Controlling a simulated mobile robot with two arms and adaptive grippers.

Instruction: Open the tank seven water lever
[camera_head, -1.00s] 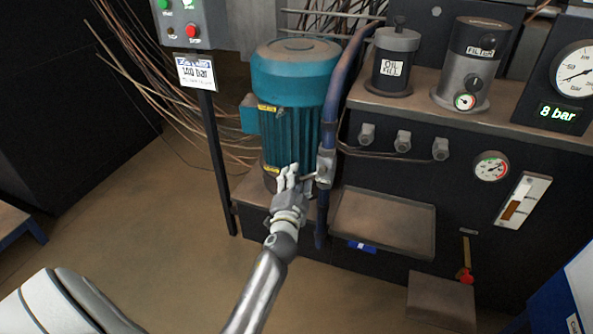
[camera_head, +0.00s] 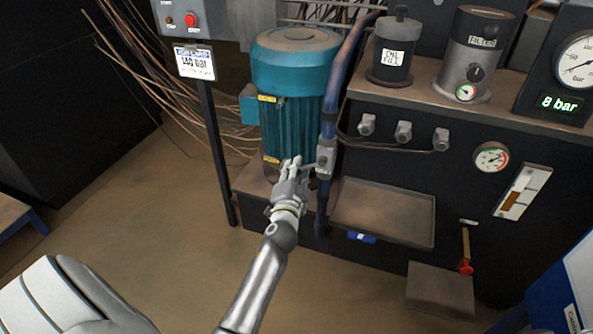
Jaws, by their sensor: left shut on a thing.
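My left gripper (camera_head: 292,172) is at the valve fitting (camera_head: 325,158) on the dark blue vertical pipe (camera_head: 334,98), in front of the teal motor (camera_head: 296,108). Its fingers are shut on a small lever (camera_head: 308,171) that sticks out to the left of the fitting; the fingers hide most of it. I cannot read any label for tank seven here. My right gripper is not in view.
A drip tray (camera_head: 384,240) juts out right of the pipe, with a red-ended brass handle (camera_head: 466,262) further right. A digital display (camera_head: 558,104) reads 8 bar. Floor at left is clear.

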